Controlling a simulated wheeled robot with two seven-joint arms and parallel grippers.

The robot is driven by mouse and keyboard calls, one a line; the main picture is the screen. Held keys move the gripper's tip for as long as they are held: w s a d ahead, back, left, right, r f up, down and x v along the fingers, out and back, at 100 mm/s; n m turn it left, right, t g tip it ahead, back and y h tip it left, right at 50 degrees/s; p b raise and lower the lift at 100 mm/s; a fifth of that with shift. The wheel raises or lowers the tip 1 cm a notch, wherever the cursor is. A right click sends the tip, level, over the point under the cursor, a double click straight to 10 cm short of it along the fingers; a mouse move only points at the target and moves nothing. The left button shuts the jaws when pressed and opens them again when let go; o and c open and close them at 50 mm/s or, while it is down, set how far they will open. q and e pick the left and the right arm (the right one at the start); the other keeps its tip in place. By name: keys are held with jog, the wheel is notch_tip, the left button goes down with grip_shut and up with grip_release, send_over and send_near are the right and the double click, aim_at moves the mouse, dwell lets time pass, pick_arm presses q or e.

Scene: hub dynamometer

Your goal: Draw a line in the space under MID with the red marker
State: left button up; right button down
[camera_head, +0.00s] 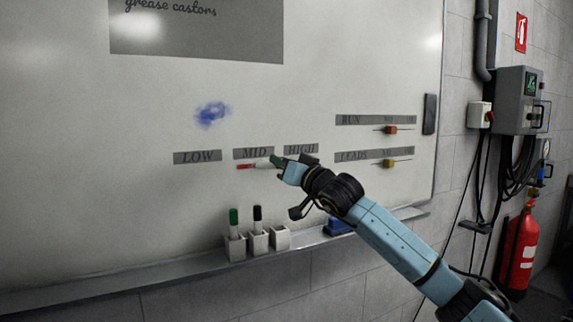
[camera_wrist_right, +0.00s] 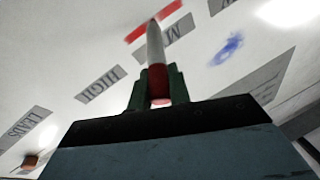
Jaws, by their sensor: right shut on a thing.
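My right gripper (camera_head: 278,161) is shut on the red marker (camera_head: 262,166), which has a white body and points left at the whiteboard. In the right wrist view, the marker (camera_wrist_right: 156,50) stands between the dark green fingers (camera_wrist_right: 157,88), with its tip at or very near the board. A red line (camera_head: 243,167) shows on the board below the MID label (camera_head: 253,153). In the right wrist view, the red line (camera_wrist_right: 170,11) shows on both sides of the tip, which hides part of it. My left gripper is not in view.
The LOW label (camera_head: 197,157) is left of MID and HIGH (camera_head: 301,149) right. A blue smudge (camera_head: 212,114) is above. Green (camera_head: 234,220) and black (camera_head: 257,217) markers stand in holders on the ledge (camera_head: 180,276), beside an empty holder (camera_head: 279,238). A blue eraser (camera_head: 338,228) lies there.

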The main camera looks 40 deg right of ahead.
jog(key=shift+w+a, duration=0.1)
jog(key=shift+a, duration=0.15)
jog(key=shift+a, duration=0.15)
jog(key=shift+w+a+r, duration=0.1)
jog(key=shift+w+a, duration=0.1)
jog(key=shift+a, duration=0.35)
